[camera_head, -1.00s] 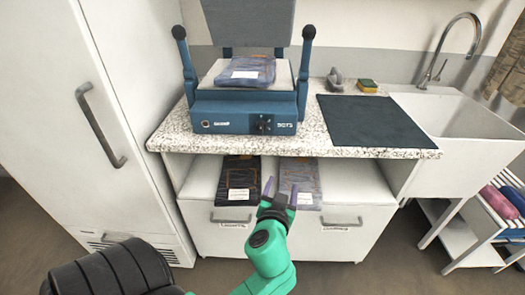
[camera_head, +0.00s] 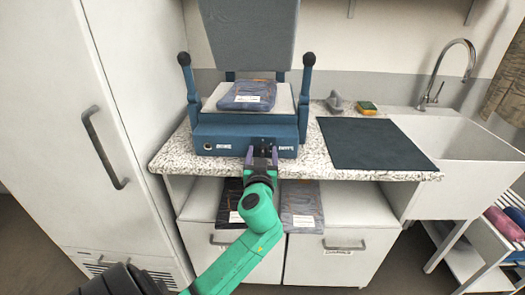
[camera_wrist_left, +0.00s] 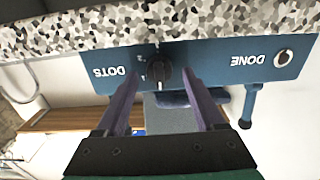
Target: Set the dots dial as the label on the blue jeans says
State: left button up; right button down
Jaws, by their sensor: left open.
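The blue press (camera_head: 220,131) stands on the counter with its lid up. Folded blue jeans (camera_head: 236,89) lie on its pale bed. Their white label (camera_head: 246,99) faces up, but its marks are too small to read. My left gripper (camera_head: 262,153) is open at the press's front panel, over the dots dial's place. In the left wrist view, the black dots dial (camera_wrist_left: 158,73) sits beside the word DOTS, just beyond and between the tips of my left gripper (camera_wrist_left: 163,82). I cannot tell whether they touch it. My right gripper is not in view.
A DONE button (camera_wrist_left: 283,58) is on the same panel. A dark folded garment (camera_head: 232,197) and a grey-blue one (camera_head: 301,207) lie below the counter, on the drawer unit. A dark mat (camera_head: 374,144), sponge (camera_head: 366,107) and sink (camera_head: 462,138) are to the right.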

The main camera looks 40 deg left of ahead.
pick_arm(q)
grip_shut()
jog(key=shift+m, duration=0.3)
jog(key=m, duration=0.2)
jog(key=shift+d+m, duration=0.1)
jog(key=shift+m, duration=0.2)
jog(key=m, duration=0.2)
jog(key=shift+w+m+p, duration=0.1)
jog(key=shift+m+p, duration=0.3)
jog(key=m, duration=0.3)
jog(key=m+p, duration=0.1)
jog(key=m, duration=0.1)
jog(key=shift+d+f+m, duration=0.15)
jog(key=shift+f+m, duration=0.05)
jog(key=shift+m, duration=0.2)
grip_release()
